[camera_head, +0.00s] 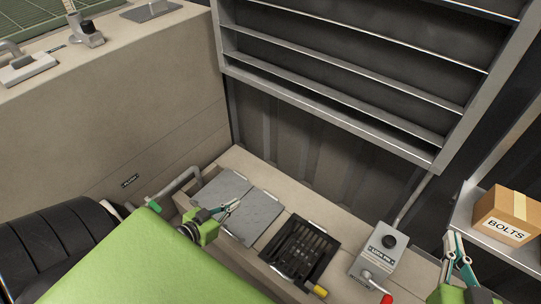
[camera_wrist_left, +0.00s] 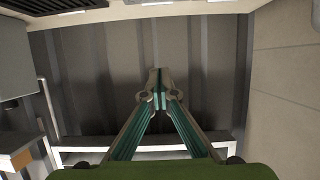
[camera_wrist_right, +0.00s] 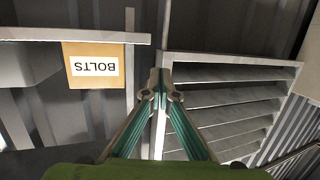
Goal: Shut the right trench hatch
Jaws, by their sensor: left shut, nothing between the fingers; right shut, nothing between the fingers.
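Two grey hatch plates lie side by side in the pale floor ledge in the head view, a left plate (camera_head: 222,190) and a right plate (camera_head: 257,218). Both look roughly flat; I cannot tell whether either is fully seated. A dark slatted grate (camera_head: 300,250) lies to the right of them. My left gripper (camera_head: 238,204) is shut and empty, in front of the plates in the picture; contact cannot be told. Its closed fingertips show in the left wrist view (camera_wrist_left: 159,72). My right gripper (camera_head: 450,237) is shut and empty, far right of the plates, with closed tips in its wrist view (camera_wrist_right: 159,75).
A grey control box (camera_head: 381,250) with a red-tipped lever (camera_head: 377,286) stands right of the grate. A yellow-ended handle (camera_head: 319,291) lies at the grate's front. A bent grey pipe (camera_head: 180,181) is left of the plates. A BOLTS carton (camera_head: 508,211) sits on a shelf near my right gripper.

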